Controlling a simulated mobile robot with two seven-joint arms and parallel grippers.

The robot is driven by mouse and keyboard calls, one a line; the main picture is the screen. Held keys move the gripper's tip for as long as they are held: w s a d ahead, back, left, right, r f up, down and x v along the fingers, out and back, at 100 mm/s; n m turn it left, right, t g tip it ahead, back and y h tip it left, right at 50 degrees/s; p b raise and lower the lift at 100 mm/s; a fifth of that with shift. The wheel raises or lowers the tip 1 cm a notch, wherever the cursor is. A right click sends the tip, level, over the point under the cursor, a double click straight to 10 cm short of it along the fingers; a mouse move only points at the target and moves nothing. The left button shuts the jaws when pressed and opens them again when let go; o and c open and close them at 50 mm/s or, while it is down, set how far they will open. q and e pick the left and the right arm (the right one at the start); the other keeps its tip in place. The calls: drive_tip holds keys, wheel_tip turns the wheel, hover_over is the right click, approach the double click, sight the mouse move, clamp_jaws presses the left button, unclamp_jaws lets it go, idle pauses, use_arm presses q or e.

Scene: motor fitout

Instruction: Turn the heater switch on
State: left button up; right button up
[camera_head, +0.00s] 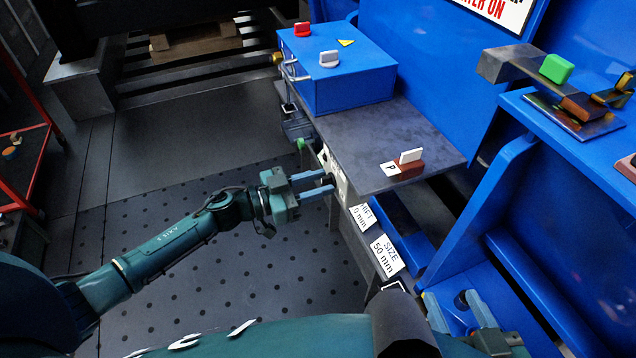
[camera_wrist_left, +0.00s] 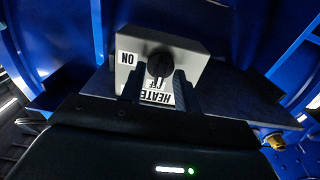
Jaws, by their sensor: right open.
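The heater switch is a grey box (camera_wrist_left: 185,52) with a round black knob (camera_wrist_left: 159,66) in the left wrist view. Its labels read ON at the left and HEATER OFF below, seen inverted. The knob's bar points down in that view, towards the OFF label. My left gripper (camera_wrist_left: 160,82) is open, with one finger on each side of the knob; I cannot tell whether they touch it. In the head view my left gripper (camera_head: 332,185) reaches right to the switch box, mostly hidden under the table edge. My right gripper (camera_head: 460,310) is open and empty at the lower right.
A grey table (camera_head: 400,135) overhangs the switch area and carries a blue box (camera_head: 345,82) and a brown-and-white block (camera_head: 408,165). Size signs (camera_head: 387,256) hang along the front below. Blue framework fills the right side. The dotted floor (camera_head: 220,270) at left is clear.

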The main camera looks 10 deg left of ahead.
use_arm(q)
drive_tip(key=shift+w+d, duration=0.1)
drive_tip(key=shift+d, duration=0.1)
clamp_jaws()
